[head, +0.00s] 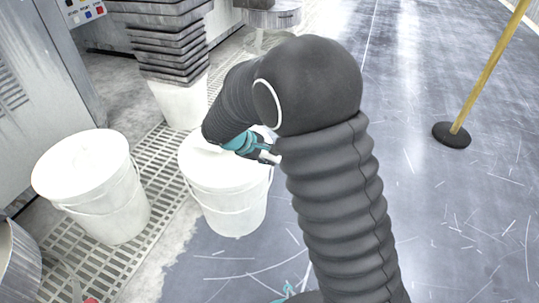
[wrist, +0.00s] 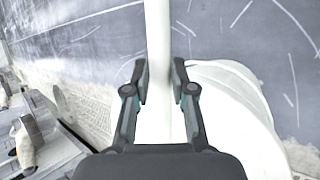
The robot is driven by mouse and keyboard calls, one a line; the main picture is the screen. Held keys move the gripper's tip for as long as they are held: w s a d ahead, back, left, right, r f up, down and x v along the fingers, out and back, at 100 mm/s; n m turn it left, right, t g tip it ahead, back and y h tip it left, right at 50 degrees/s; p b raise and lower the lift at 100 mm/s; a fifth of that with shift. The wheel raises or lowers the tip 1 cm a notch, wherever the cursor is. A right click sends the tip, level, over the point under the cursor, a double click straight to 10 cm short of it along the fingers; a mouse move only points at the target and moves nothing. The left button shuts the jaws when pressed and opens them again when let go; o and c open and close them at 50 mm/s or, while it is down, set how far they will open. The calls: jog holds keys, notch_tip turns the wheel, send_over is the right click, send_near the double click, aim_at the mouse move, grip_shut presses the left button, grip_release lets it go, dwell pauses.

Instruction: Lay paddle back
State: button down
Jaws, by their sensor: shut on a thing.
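My gripper (wrist: 160,88) is shut on a long white shaft, which I take to be the paddle (wrist: 158,35). In the wrist view the shaft runs from the top edge down between the two fingers. In the head view my gripper (head: 262,152) is low over the right side of a white bucket (head: 226,207), mostly behind my dark sleeved arm. The bucket's round white top also shows in the wrist view (wrist: 240,105), right of the fingers. The paddle's far end is out of view, and I cannot tell whether the paddle touches the bucket.
Another white bucket (head: 112,205) stands at left on a floor grating (head: 88,262), and a third (head: 181,103) is behind. A yellow pole on a black base (head: 452,135) stands at right. The scratched dark floor (head: 460,230) is mostly clear. A grey cabinet (head: 32,90) stands at far left.

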jog(key=c, duration=0.9)
grip_release()
jog(key=v, duration=1.2)
jog(key=s+d+f+m+g+y+p, duration=0.1)
jog(key=s+d+m+g+y, duration=0.15)
jog(key=s, duration=0.65)
jog(key=s+d+r+m+t+y+p, duration=0.1)
jog(key=s+d+r+m+p, duration=0.2)
jog(key=s+d+r, duration=0.2)
jog(key=s+d+r+m+t+y+p, duration=0.1)
jog(key=s+d+r+m+p, duration=0.2)
jog(key=s+d+r, duration=0.2)
jog(key=s+d+r+m+t+y+p, duration=0.1)
jog(key=s+d+r+m+y+p, duration=0.1)
jog(key=d+r, duration=0.8)
jog(key=shift+s+d+r+m+t+p, duration=0.1)
jog(key=shift+s+d+m+t+p, duration=0.1)
jog(key=shift+s+m+p, duration=0.45)
jog(key=shift+s+d+r+m+t+p, duration=0.15)
jog(key=shift+s+m, duration=0.25)
jog(key=shift+s, duration=0.45)
